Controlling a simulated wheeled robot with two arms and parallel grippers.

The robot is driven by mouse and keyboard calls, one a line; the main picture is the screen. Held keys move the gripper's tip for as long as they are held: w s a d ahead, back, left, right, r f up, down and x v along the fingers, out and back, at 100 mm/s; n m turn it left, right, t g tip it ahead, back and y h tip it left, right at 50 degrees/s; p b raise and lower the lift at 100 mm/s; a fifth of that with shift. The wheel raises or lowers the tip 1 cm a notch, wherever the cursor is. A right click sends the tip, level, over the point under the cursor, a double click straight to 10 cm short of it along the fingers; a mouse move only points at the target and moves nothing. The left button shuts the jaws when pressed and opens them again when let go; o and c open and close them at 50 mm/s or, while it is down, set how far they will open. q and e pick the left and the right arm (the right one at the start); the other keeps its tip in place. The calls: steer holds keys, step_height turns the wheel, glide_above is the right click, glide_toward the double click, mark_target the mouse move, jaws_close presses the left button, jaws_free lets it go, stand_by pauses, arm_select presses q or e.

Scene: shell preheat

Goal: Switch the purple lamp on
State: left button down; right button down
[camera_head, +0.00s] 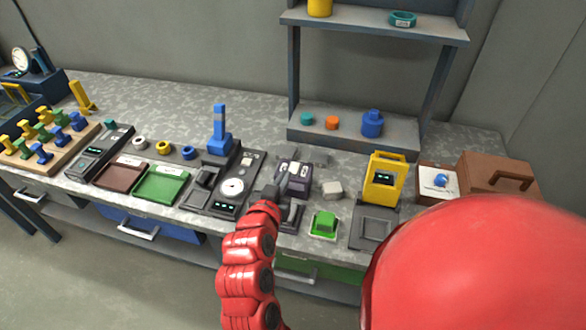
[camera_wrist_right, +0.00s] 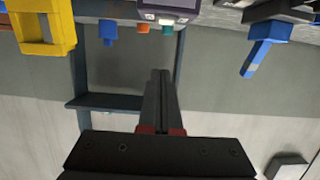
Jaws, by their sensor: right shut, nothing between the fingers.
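A dark purple boxy device (camera_head: 296,168), which looks like the purple lamp, stands in the middle of the bench. In the right wrist view, which looks upside down, a purple-grey box (camera_wrist_right: 172,5) at the top edge seems to be the same device, with a small pale patch on it. My right gripper (camera_head: 282,185) is just in front of the device and partly covers it; I cannot tell whether they touch. Its fingers are together and empty in the wrist view (camera_wrist_right: 160,74). Whether the lamp is lit is unclear. My left gripper is out of view.
A dark panel with a round gauge (camera_head: 233,186) lies left of my right gripper. A shelf (camera_head: 375,28) stands behind.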

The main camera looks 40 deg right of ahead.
glide_above(294, 176)
steer(key=shift+s+a+f, duration=0.1)
steer(key=shift+s+f, duration=0.1)
steer(key=shift+f, duration=0.85)
steer(key=f, duration=0.3)
steer(key=shift+w+f+p, duration=0.15)
steer(key=shift+w+p, duration=0.1)
steer(key=shift+p, duration=0.15)
steer(key=shift+f, duration=0.55)
